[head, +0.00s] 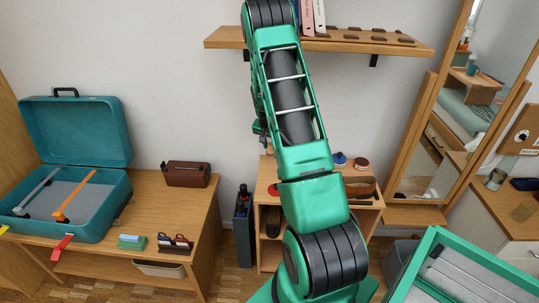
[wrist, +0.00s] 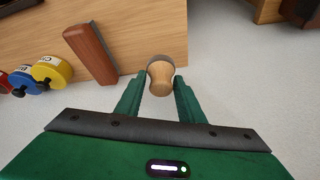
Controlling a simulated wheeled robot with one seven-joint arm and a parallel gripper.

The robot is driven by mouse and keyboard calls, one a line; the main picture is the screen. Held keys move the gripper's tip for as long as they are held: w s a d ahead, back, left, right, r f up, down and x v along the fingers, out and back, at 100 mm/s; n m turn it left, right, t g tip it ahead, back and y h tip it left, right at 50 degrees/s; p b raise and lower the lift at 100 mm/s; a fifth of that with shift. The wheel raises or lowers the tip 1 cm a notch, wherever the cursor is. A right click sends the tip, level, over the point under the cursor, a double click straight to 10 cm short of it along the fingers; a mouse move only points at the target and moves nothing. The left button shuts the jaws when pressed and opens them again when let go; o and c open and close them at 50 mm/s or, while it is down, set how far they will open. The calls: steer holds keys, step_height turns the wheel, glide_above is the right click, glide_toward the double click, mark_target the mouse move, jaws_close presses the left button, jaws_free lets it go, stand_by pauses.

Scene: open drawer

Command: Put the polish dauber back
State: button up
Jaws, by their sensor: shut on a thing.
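The polish dauber (wrist: 160,78) has a rounded pale wooden handle and a dark head. In the wrist view it is between the two green fingers of my gripper (wrist: 158,92), which is shut on it. The dauber shows against the edge of a wooden surface (wrist: 225,35); I cannot tell whether it touches it. In the head view my own arm hides most of my gripper and the dauber, in front of a small wooden cabinet (head: 372,200).
A brown brush (wrist: 91,53) lies left of the dauber, with yellow (wrist: 52,70), blue (wrist: 25,79) and red tins beyond it. A wall shelf (head: 225,38) hangs above the cabinet. A mirror (head: 440,130) stands right; an open teal suitcase (head: 100,205) is at left.

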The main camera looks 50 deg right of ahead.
step_height(320, 180, down, 4)
steer(key=shift+f, duration=0.1)
stand_by(0.4)
steer(key=o, duration=1.2)
steer(key=s+a+r+n, duration=0.1)
steer(key=s+a+r, duration=0.35)
steer(key=r, duration=0.55)
steer(key=s+a+r, duration=0.4)
steer(key=a+r, duration=0.1)
steer(key=r, duration=0.4)
steer(key=s+a+r+n+g+y, duration=0.1)
steer(key=s+a+r, duration=0.4)
steer(key=s+a, duration=0.5)
steer(key=s+a+r+n+g+y, duration=0.1)
steer(key=s+a+r+n+y, duration=0.2)
steer(key=s+a, duration=0.8)
steer(key=s+r+n, duration=0.2)
steer(key=s+r, duration=0.1)
steer(key=s, duration=0.4)
steer(key=shift+a, duration=0.25)
